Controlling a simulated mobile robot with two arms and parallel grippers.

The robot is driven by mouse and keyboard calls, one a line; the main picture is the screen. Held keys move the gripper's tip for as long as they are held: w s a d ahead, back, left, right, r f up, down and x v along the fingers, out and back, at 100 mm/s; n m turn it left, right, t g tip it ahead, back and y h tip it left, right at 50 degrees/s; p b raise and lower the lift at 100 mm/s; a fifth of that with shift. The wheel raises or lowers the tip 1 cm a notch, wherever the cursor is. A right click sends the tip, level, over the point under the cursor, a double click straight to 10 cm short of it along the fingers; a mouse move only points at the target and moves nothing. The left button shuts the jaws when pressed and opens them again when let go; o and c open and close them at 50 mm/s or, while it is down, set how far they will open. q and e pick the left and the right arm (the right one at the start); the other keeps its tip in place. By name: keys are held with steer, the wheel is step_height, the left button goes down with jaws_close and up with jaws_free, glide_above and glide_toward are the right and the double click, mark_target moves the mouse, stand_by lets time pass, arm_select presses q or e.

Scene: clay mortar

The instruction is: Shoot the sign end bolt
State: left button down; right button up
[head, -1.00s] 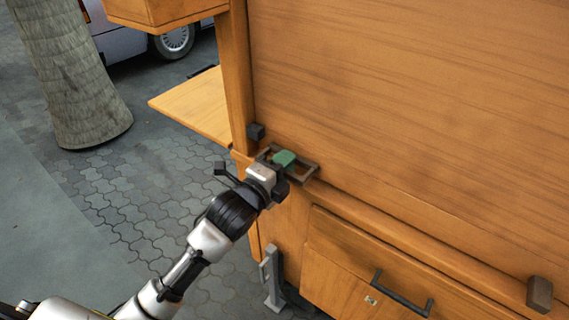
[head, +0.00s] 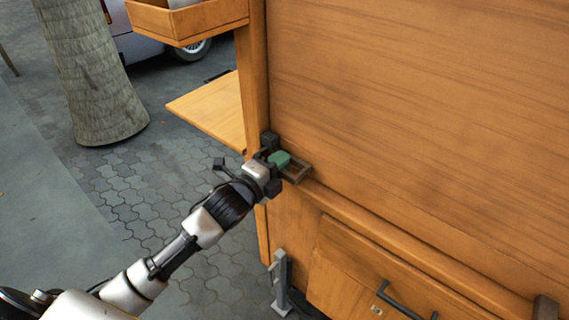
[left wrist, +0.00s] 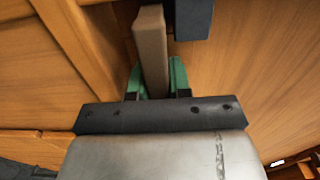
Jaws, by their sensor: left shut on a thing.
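The sign end bolt (head: 299,173) is a brown-grey bar-and-loop piece on the ledge at the left end of the big wooden sign panel (head: 420,90). My left gripper (head: 279,159) has green fingertips and is shut on it. In the left wrist view, the bolt's bar (left wrist: 151,50) stands between the two green fingertips (left wrist: 156,78). A dark block (head: 269,140) sits at the panel's corner post, close beside the gripper. The gripper hides the bolt's left part. My right gripper is out of view.
A drawer front with a dark handle (head: 402,298) is below the ledge. A wooden shelf (head: 212,108) and a tray (head: 187,24) stick out left of the post. A grey metal leg (head: 281,282) stands below. A tree trunk (head: 92,75) and open paving lie left.

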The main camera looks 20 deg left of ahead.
arm_select(q)
steer(key=c, duration=1.1)
jaws_free()
steer(key=shift+w+a, duration=0.1)
steer(key=shift+a, duration=0.2)
steer(key=shift+o, duration=0.2)
steer(key=shift+d, duration=0.1)
steer(key=v, duration=1.1)
steer(key=shift+w, duration=0.1)
